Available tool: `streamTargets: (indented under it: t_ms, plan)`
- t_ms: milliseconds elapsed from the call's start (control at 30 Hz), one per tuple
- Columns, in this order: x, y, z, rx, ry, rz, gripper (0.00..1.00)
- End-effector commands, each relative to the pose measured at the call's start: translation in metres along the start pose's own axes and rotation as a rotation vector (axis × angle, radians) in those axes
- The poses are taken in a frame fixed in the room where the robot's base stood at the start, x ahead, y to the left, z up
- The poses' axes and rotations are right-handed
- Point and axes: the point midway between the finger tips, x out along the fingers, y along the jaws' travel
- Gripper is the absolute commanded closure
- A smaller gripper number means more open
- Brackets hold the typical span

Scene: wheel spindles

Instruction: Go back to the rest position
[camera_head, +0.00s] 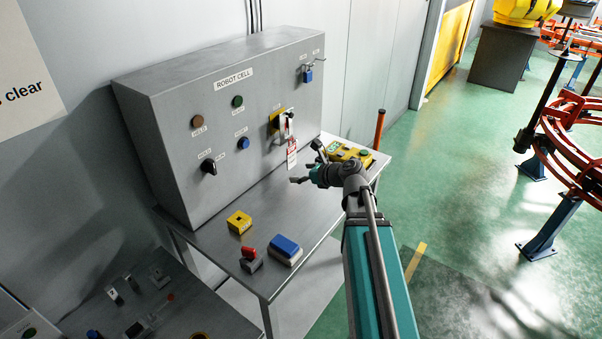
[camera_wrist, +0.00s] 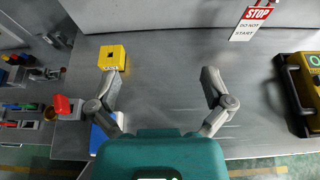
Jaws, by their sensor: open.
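My gripper (camera_head: 304,178) is held out over the right part of the metal table (camera_head: 215,253), in front of the grey robot cell cabinet (camera_head: 190,90). In the wrist view my gripper (camera_wrist: 161,85) has its two fingers spread wide with only bare tabletop between them. It is open and empty. My teal arm reaches up from the bottom of the head view.
On the table are a yellow box (camera_head: 239,222), a blue-topped block (camera_head: 286,250), a red-handled switch (camera_head: 250,258) and a yellow-black case (camera_head: 350,153). A red stop tag (camera_head: 292,152) hangs from the cabinet's switch. The green floor to the right has open room.

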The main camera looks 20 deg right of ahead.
Motion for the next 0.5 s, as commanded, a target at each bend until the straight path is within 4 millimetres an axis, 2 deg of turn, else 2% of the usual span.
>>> streamTargets:
  t_ms: [367, 500]
  plan:
    - [0.0004, 0.0008, -0.0003, -0.006, 0.003, 0.002, 0.0]
    - [0.0034, 0.0077, -0.0035, -0.065, 0.026, 0.018, 0.0]
